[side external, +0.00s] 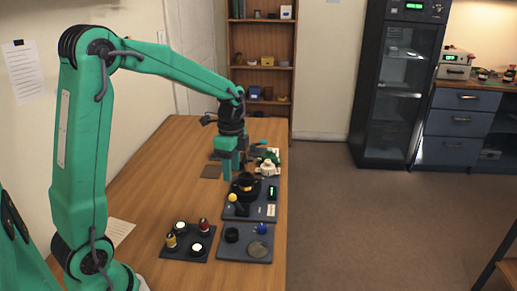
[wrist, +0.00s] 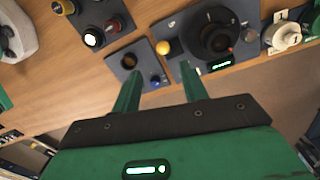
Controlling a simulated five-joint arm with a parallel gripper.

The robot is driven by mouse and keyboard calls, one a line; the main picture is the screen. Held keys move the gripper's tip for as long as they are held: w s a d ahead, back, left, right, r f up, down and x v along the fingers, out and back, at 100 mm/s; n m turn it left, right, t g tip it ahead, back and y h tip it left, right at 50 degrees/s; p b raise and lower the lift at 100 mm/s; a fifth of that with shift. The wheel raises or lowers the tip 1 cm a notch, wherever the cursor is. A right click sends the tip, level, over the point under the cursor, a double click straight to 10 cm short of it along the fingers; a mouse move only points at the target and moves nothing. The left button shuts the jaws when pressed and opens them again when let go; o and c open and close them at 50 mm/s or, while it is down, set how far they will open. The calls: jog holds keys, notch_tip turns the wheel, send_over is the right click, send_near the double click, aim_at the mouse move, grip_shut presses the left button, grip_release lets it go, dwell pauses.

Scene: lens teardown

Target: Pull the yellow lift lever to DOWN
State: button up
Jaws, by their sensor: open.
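The yellow lift lever shows as a round yellow knob in the side view (side external: 233,197) and in the wrist view (wrist: 163,47). It sits at the left edge of a dark station plate (side external: 240,213), beside a black round lens fixture (wrist: 215,38). Its shaft and any DOWN marking are too small to make out. My gripper (side external: 234,173) is above the station, higher than the knob and apart from it. In the wrist view my gripper (wrist: 161,69) has its two green fingers spread with nothing between them. The knob lies just beyond and between the fingertips.
The station has a lit green display (wrist: 220,66). A plate with a dark ring and blue knob (side external: 262,229) stands in front. A dark tray of small red, yellow and white-topped parts (side external: 187,254) is at front left. A pale-and-green device (side external: 268,163) stands behind the station.

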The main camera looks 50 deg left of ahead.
aim_at(237, 202)
jog(key=shift+w+a+f+m, duration=0.3)
jog(key=shift+a+f, duration=0.05)
jog(key=shift+f, duration=0.2)
jog(key=shift+s+d+f, duration=0.1)
jog(key=shift+s+f, duration=0.05)
jog(key=shift+f, duration=1.8)
jog(key=shift+s+d+f, duration=0.1)
jog(key=shift+s+f, duration=0.05)
jog(key=shift+f, duration=1.8)
grip_shut()
